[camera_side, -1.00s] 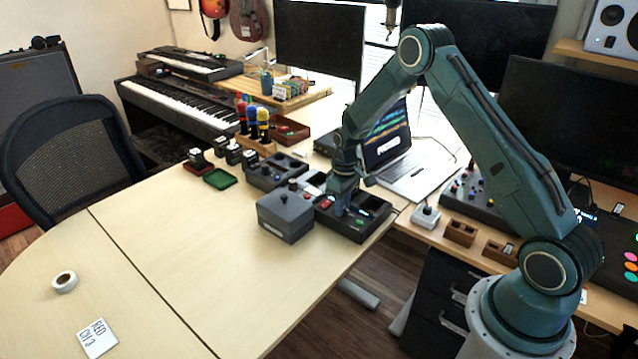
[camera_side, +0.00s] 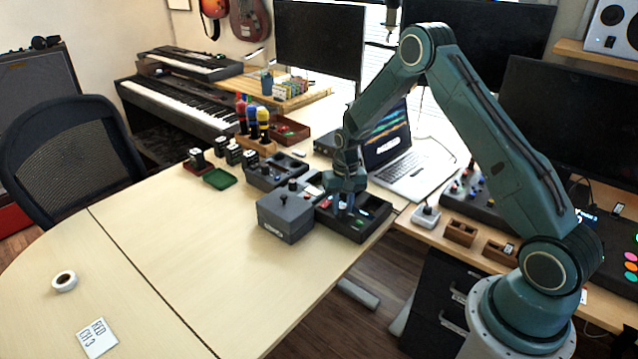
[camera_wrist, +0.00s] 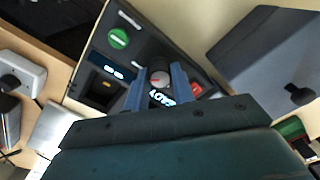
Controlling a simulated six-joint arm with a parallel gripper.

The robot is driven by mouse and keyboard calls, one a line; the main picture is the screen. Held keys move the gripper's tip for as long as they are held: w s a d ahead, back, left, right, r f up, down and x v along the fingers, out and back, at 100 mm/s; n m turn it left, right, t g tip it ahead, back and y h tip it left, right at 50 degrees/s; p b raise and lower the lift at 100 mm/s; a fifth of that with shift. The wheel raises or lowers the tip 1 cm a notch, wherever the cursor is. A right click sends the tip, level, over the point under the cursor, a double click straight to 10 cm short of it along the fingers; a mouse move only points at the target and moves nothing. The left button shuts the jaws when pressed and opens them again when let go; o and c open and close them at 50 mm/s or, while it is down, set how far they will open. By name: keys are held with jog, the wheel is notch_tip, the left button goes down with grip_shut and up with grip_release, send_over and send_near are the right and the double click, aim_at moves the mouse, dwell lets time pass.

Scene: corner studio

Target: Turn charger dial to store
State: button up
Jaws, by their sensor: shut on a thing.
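The charger (camera_side: 372,222) is a black, low box near the right edge of the pale table in the side view. Its dark panel (camera_wrist: 140,55) fills the upper middle of the wrist view. The dial (camera_wrist: 160,78) is a small round grey knob with a reddish mark. My gripper (camera_wrist: 158,82) has its two blue fingers on either side of the dial, shut on it. In the side view my gripper (camera_side: 344,208) points down onto the charger, and its fingers hide the dial there. I cannot read the dial's setting; white lettering beside it is partly covered.
A round green part (camera_wrist: 118,38), a red part (camera_wrist: 196,90) and a small lit display (camera_wrist: 113,70) share the panel. A grey box with a black knob (camera_side: 286,217) stands just left of the charger. The laptop (camera_side: 398,172) is behind. The table's front left is mostly clear.

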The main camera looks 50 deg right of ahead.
aim_at(344, 206)
jog(key=shift+m, duration=0.4)
jog(key=o, duration=1)
jog(key=shift+r, duration=0.1)
notch_tip(344, 206, up, 14)
jog(key=shift+s+f, duration=0.15)
jog(key=shift+f, duration=0.05)
jog(key=shift+r, duration=0.1)
dwell(0.3)
